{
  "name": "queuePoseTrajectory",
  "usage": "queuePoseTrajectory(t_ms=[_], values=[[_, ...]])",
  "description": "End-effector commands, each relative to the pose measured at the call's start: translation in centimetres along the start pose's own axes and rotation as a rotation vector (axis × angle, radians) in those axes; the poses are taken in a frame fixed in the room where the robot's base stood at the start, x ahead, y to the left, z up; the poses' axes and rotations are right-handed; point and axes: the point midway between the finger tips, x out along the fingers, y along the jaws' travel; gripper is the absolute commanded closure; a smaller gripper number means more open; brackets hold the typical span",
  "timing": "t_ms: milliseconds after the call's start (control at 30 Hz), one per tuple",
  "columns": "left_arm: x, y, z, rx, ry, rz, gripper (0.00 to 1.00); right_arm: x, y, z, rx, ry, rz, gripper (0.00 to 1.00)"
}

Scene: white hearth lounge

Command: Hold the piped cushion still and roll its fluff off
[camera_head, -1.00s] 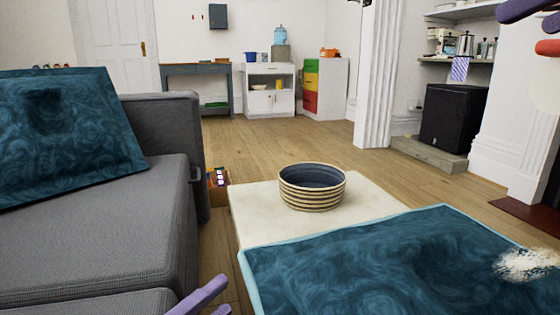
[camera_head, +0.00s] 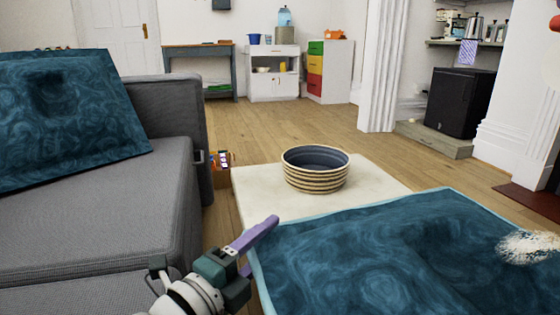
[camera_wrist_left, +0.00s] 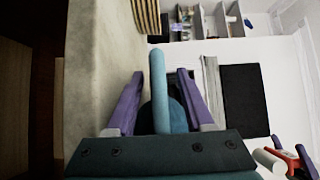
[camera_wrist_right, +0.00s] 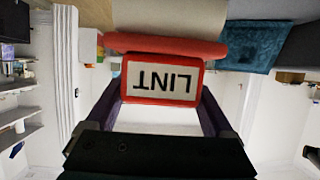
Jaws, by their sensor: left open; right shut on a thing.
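The piped cushion (camera_head: 370,265), dark teal with a light blue edge, lies flat on the pale table. A patch of whitish fluff (camera_head: 527,246) sits near its right end. My left gripper (camera_head: 258,245) is open at the cushion's left edge. In the left wrist view its purple fingers (camera_wrist_left: 160,78) stand on either side of the light blue piping (camera_wrist_left: 158,105), apparently without closing on it. My right gripper (camera_wrist_right: 160,95) is shut on the red lint roller (camera_wrist_right: 163,82), labelled LINT, with a pale roll (camera_wrist_right: 160,17); it is held up, away from the cushion.
A striped bowl (camera_head: 315,170) stands on the pale table (camera_head: 256,187) just beyond the cushion. A grey sofa (camera_head: 110,225) with another teal cushion (camera_head: 70,120) is at the left. Wooden floor (camera_head: 265,125) lies open behind the table.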

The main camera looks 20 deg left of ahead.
Motion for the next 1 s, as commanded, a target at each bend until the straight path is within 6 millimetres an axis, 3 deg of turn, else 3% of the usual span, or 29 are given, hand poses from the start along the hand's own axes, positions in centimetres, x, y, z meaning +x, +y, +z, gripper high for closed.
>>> queuePoseTrajectory(t_ms=[67, 533, 1000], values=[[-0.01, 0.0, -0.01, 0.0, 0.0, 0.0, 0.49, -0.01, 0.0, -0.03, 0.0, 0.001, 0.0, 0.73], [-0.03, 0.01, 0.01, 0.0, 0.0, 0.0, 1.0, -0.01, 0.0, -0.04, 0.0, 0.001, 0.0, 0.73], [-0.03, 0.01, 0.02, 0.0, 0.0, 0.001, 1.0, -0.01, 0.0, -0.03, 0.0, 0.001, 0.0, 0.73]])
